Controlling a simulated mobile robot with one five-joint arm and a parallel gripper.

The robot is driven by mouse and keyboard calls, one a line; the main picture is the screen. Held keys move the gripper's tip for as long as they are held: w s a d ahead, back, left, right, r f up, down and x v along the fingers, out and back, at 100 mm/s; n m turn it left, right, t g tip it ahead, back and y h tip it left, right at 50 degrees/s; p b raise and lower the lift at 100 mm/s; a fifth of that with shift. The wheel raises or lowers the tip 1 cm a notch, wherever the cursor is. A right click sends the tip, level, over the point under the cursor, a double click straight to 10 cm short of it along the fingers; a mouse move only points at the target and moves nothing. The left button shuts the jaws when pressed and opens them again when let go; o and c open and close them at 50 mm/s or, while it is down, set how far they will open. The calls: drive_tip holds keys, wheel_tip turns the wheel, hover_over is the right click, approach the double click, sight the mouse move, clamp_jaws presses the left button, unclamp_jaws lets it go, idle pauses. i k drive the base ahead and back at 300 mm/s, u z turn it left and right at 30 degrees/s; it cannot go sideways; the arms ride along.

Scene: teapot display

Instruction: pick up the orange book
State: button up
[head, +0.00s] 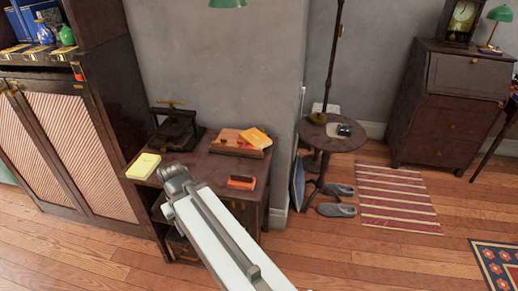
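An orange-yellow book-like item (256,138) lies tilted on a reddish-brown wooden tray or box (222,148) at the back right of a small dark table. A small orange-red block-like item (241,182) lies nearer the table's front right; I cannot tell whether it is a book. My arm reaches up from the bottom of the head view. My gripper (174,178) is at its grey end, over the table's front left, left of both orange items and apart from them. Its fingers are not clear, so I cannot tell whether it is open or shut.
A yellow book (143,165) lies at the table's (205,170) left corner, close to my gripper. A dark press-like device (178,130) stands behind. A tall cabinet (70,140) is left, and a round side table (318,141) is right. Wooden floor is open at front right.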

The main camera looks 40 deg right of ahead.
sight(253, 137)
drive_tip(key=u, duration=1.75)
drive_tip(key=k, duration=2.3)
drive_tip(key=z, duration=0.95)
drive_tip(key=i, duration=1)
drive_tip(key=u, duration=0.1)
